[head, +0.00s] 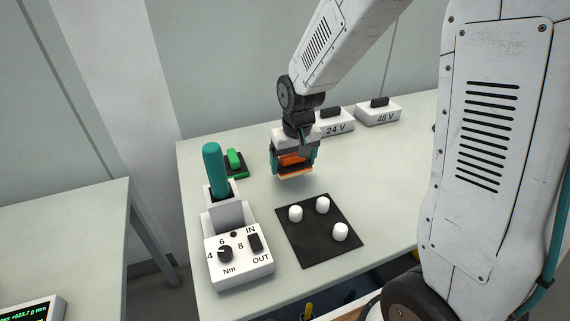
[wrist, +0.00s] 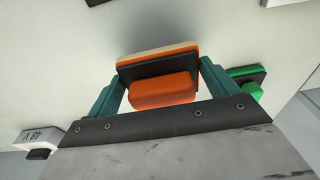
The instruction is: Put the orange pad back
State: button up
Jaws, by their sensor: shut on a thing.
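The orange pad (head: 294,161) is in my gripper (head: 294,165), held above the table in the head view. In the wrist view the orange pad (wrist: 163,91) shows an orange grip block, a dark plate and a pale face with an orange edge. The teal fingers of my gripper (wrist: 160,90) stand on either side of it.
A black mat (head: 318,244) with white pegs (head: 322,204) lies in front. A torque box (head: 238,262) with a teal-handled tool (head: 214,170) stands at left. White boxes marked 24 V (head: 336,124) and 48 V (head: 378,113) stand at the back. The table (head: 400,180) is clear right of the mat.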

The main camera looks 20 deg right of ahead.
aim_at(286, 164)
jog(key=w, duration=0.3)
jog(key=shift+w+a+f, duration=0.15)
jog(key=shift+a, duration=0.25)
notch_tip(286, 164, down, 4)
jog(key=shift+w+r, duration=0.1)
jog(key=shift+r, duration=0.1)
jog(key=o, duration=0.8)
jog(key=r, duration=0.4)
jog(key=s+r, duration=0.1)
jog(key=r, duration=0.6)
jog(key=shift+s+r, duration=0.2)
jog(key=shift+r, duration=0.1)
jog(key=shift+s+r, duration=0.35)
jog(key=shift+r, duration=0.2)
jog(key=s+d+r, duration=0.1)
jog(key=s+r, duration=0.2)
jog(key=s, duration=0.6)
jog(key=s+d+r, duration=0.1)
jog(key=s+r, duration=0.2)
jog(key=s, duration=0.6)
jog(key=s+d+r, duration=0.1)
jog(key=s+r, duration=0.1)
jog(key=s, duration=0.7)
jog(key=shift+s+r, duration=0.35)
jog(key=shift+r, duration=0.05)
